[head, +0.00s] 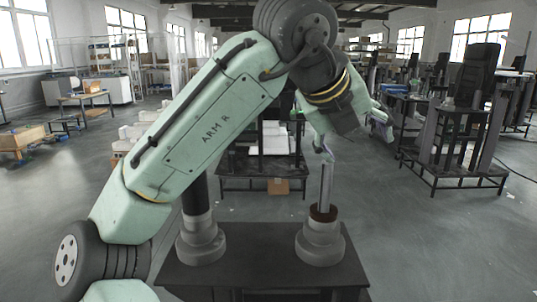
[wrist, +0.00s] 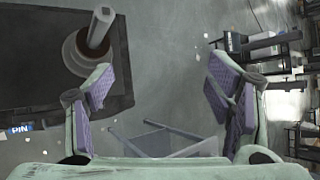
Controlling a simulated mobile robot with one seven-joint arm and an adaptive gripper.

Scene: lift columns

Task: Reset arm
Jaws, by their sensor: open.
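My gripper (head: 356,142) hangs from my bent green arm, above and behind the right part of the dark table (head: 260,270) in the head view. In the wrist view my gripper (wrist: 160,78) is open, its purple-padded fingers wide apart with nothing between them. Two lift columns stand upright on the table. The left column (head: 200,243) has a black upper part, partly hidden by my arm. The right column (head: 320,243) has a bare metal rod and a brown collar. One column (wrist: 92,48) shows in the wrist view, left of the fingers and apart from them.
A blue "PIN" label (wrist: 20,128) lies at the table's edge in the wrist view. Behind is a low dark rack (head: 262,183) with white boxes. Grey floor is open on both sides.

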